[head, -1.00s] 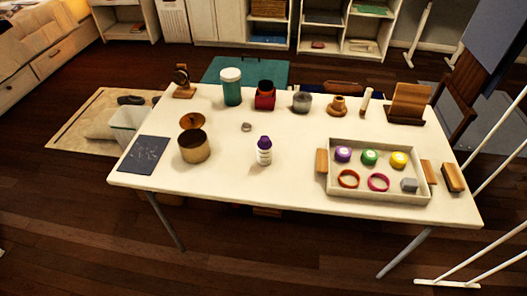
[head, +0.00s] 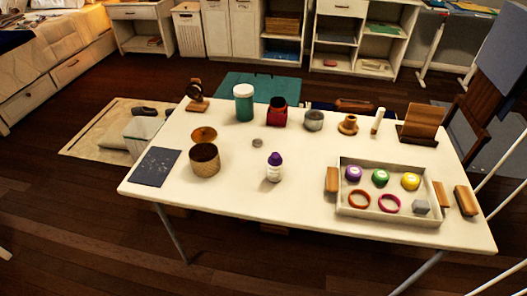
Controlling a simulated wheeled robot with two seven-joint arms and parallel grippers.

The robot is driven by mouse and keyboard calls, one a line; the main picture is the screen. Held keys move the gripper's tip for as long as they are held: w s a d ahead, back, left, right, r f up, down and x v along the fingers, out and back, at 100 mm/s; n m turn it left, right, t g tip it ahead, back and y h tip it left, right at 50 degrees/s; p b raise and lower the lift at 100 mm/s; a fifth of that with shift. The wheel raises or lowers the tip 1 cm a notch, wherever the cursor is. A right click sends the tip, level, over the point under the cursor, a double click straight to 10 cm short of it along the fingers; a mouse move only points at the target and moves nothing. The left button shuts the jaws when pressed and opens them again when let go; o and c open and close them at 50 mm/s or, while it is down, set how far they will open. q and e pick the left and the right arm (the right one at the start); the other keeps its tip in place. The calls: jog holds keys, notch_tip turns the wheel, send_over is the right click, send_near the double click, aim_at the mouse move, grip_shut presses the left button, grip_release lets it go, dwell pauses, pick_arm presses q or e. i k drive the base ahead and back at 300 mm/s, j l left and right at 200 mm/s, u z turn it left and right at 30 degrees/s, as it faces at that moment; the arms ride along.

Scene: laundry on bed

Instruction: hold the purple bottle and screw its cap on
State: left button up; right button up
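A small white bottle with a purple top (head: 274,168) stands upright near the middle of the white table. I cannot tell at this size whether its purple top is a separate cap or part of the bottle. A round purple piece with a pale top (head: 353,174) lies in the tray at the right, beside a green one (head: 380,178) and a yellow one (head: 410,181). Neither of my grippers shows in the head view.
The tray (head: 389,215) also holds two rings and a grey block. A brass tin with an open lid (head: 205,162) stands left of the bottle, beside a dark mat (head: 155,167). Several jars and wooden items line the back edge. The table's front middle is clear.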

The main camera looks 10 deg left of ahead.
aim_at(275, 162)
jog(key=i+j+z, duration=0.2)
jog(key=j, duration=0.2)
jog(key=i+j+z, duration=0.15)
jog(key=j, duration=0.25)
jog(key=j+z, duration=0.2)
jog(key=j, duration=0.2)
